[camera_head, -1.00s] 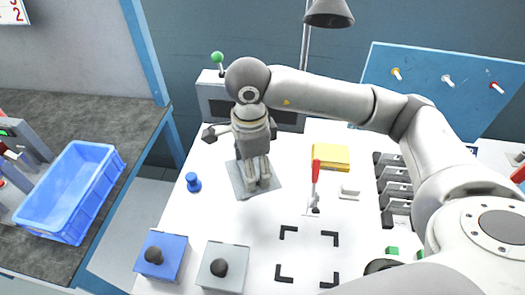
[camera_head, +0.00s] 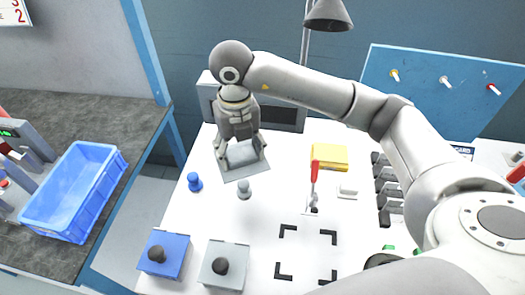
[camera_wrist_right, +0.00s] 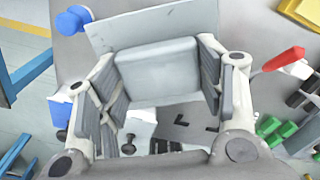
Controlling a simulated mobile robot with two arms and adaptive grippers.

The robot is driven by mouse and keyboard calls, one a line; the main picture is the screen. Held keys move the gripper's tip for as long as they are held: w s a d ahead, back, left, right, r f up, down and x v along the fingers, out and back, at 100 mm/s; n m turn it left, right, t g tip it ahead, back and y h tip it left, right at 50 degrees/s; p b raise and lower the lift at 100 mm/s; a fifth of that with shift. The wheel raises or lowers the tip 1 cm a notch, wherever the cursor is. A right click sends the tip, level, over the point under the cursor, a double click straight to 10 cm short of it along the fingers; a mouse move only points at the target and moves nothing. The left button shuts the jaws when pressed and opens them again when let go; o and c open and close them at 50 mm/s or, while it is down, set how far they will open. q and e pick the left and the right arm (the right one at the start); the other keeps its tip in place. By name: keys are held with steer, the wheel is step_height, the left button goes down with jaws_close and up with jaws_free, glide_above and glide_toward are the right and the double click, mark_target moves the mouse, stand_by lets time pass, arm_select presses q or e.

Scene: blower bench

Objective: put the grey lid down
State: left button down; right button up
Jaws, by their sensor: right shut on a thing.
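The grey lid (camera_head: 245,171) is a flat square plate with a pale block on it. My right gripper (camera_head: 239,147) is shut on it, with the plate just below the fingers in the head view. In the right wrist view the lid (camera_wrist_right: 117,36) shows beyond the fingers, and its pale block (camera_wrist_right: 157,70) sits between the finger pads. The lid looks raised over the white table, but its exact height is hard to tell. My left gripper is not in view.
A small grey peg (camera_head: 244,190) stands just in front of the lid, and a blue peg (camera_head: 194,182) stands to its left. Blue (camera_head: 164,253) and grey (camera_head: 223,266) boxes with black knobs are in front.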

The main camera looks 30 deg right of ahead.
steer(key=shift+w+m, duration=0.15)
steer(key=shift+m, duration=0.45)
steer(key=shift+w+d, duration=0.2)
steer(key=w+d+f+p, duration=0.1)
steer(key=w+d+f, duration=0.1)
steer(key=d, duration=0.1)
steer(key=w+d+f+p, duration=0.1)
steer(key=w+d+f, duration=0.2)
steer(key=w+d+f+p, duration=0.1)
steer(key=w+d+f, duration=0.2)
steer(key=shift+d+f, duration=0.15)
steer(key=shift+f, duration=0.05)
steer(key=shift+w+d+f, duration=0.3)
steer(key=shift+d+f, duration=0.2)
steer(key=shift+f, duration=0.25)
step_height(320, 180, down, 2)
steer(key=shift+f+p, duration=0.2)
steer(key=shift+p, duration=0.6)
steer(key=shift+f, duration=0.25)
